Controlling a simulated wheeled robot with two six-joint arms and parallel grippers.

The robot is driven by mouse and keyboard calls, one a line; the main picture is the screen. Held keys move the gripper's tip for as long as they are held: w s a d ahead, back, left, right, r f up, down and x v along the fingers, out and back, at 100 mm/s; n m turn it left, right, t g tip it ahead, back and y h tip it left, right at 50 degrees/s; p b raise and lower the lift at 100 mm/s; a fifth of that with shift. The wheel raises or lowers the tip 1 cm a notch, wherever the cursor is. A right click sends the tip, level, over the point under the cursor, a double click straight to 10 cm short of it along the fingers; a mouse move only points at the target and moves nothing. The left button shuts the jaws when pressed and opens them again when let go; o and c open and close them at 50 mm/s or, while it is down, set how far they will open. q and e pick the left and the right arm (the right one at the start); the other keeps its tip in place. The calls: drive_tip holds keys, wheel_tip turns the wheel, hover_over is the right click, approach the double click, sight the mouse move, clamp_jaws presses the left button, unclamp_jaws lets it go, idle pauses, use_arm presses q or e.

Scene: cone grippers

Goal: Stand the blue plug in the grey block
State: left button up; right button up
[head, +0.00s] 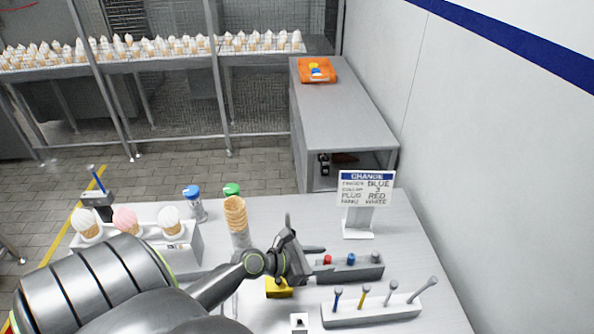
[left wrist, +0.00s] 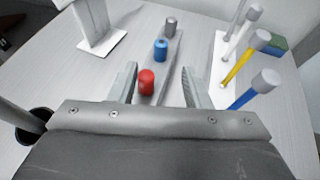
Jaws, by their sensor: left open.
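The dark grey block (head: 362,273) lies on the table right of centre in the head view. A red plug (head: 327,260), the blue plug (head: 351,259) and a grey plug (head: 375,257) stand upright along it; how deep they sit is not clear. My left gripper (head: 322,262) is open at the block's left end. In the left wrist view its fingers (left wrist: 160,84) are either side of the red plug (left wrist: 147,82), apart from it. The blue plug (left wrist: 161,50) is just beyond, with the grey plug (left wrist: 171,25) behind. My right gripper is out of view.
A white rack (head: 372,315) with blue, yellow and grey rods stands close by on the right. A sign reading "CHANGE" (head: 366,190) stands behind the block. A cone stack (head: 236,215), a yellow object (head: 279,291) and a cone holder (head: 185,250) are to the left.

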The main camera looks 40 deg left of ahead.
use_arm(q)
drive_tip(key=v, duration=0.7)
drive_tip(key=shift+r+b, duration=0.25)
drive_tip(key=shift+b, duration=0.05)
drive_tip(key=shift+d+r, duration=0.1)
drive_tip(key=shift+d, duration=0.05)
